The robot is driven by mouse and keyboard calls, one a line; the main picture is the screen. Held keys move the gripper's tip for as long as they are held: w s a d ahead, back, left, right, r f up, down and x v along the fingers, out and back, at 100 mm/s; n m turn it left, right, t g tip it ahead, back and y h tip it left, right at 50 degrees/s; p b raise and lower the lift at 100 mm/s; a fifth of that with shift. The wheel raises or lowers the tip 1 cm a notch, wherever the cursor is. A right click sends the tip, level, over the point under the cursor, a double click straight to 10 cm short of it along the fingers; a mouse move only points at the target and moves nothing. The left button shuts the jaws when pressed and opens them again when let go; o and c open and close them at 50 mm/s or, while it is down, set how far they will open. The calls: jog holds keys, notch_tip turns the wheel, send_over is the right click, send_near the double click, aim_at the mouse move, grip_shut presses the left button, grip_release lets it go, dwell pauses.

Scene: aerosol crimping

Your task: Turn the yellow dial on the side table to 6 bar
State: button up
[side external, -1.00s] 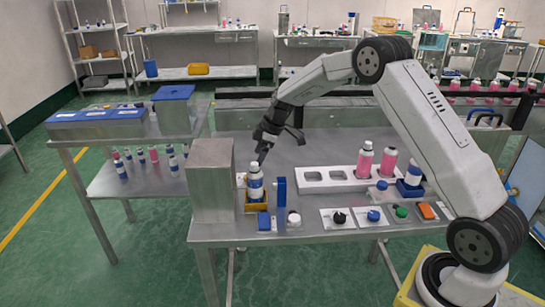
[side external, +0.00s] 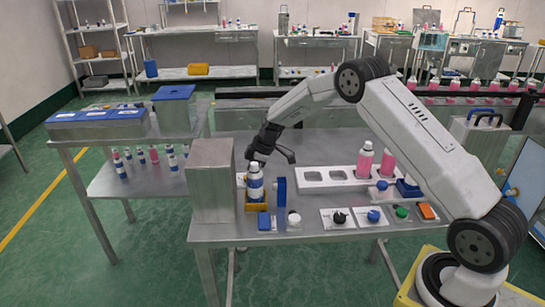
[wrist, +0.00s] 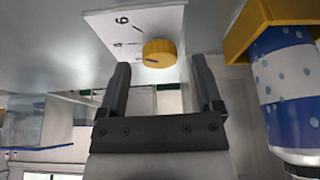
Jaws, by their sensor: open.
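The yellow dial (wrist: 160,53) sits on a white plate (wrist: 100,24) marked with a 6 and short lines in the wrist view. The scene appears upside down there. My gripper (wrist: 160,64) is open, with one finger on each side of the dial and a gap to both; I cannot tell how far down the fingers reach around it. The dial's pointer setting is not clear. In the side external view my gripper (side external: 260,157) is low over the table behind the blue-and-white can, and the dial is hidden.
The blue-and-white can (side external: 255,183) stands upright in a yellow holder (side external: 256,204), close beside my gripper; it also shows at the right of the wrist view (wrist: 288,85). A metal box (side external: 211,181) stands left, a blue upright block (side external: 282,191) right.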

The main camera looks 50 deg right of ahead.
jog(key=shift+w+a+f, duration=0.1)
jog(key=shift+a+f, duration=0.05)
jog(key=shift+f, duration=0.3)
grip_shut()
jog(key=shift+m, duration=0.3)
jog(key=shift+m+t+h, duration=0.3)
jog(key=shift+m+t, duration=0.1)
jog(key=shift+m, duration=0.8)
grip_release()
